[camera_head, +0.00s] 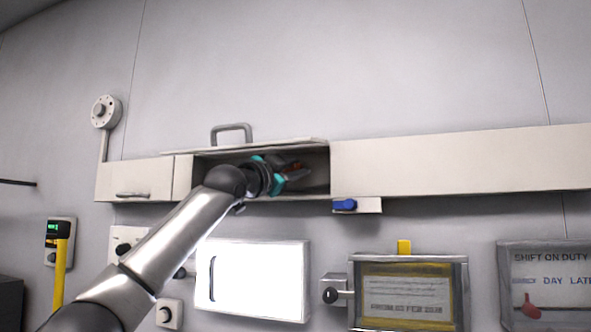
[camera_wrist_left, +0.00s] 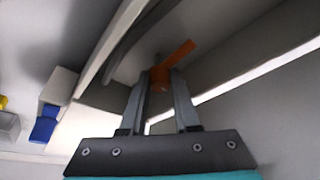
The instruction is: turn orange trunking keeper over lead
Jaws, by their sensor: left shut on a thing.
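The orange trunking keeper (camera_wrist_left: 172,66) is between the fingertips of my left gripper (camera_wrist_left: 160,85) in the left wrist view. Its arm points up and to the right there. In the head view the keeper (camera_head: 294,167) is a small orange patch inside the open trunking (camera_head: 317,172), partly hidden by my left gripper (camera_head: 285,176). My left gripper is shut on the keeper. A dark curved strip (camera_wrist_left: 122,62), possibly the lead, runs along the trunking beside the keeper in the left wrist view. My right gripper is not in view.
The trunking's lid (camera_head: 250,146) with a grey handle stands open above the opening. A blue knob (camera_head: 345,205) sits on a bracket below right. A bright white panel (camera_head: 255,280) and a framed notice (camera_head: 408,290) are lower on the wall.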

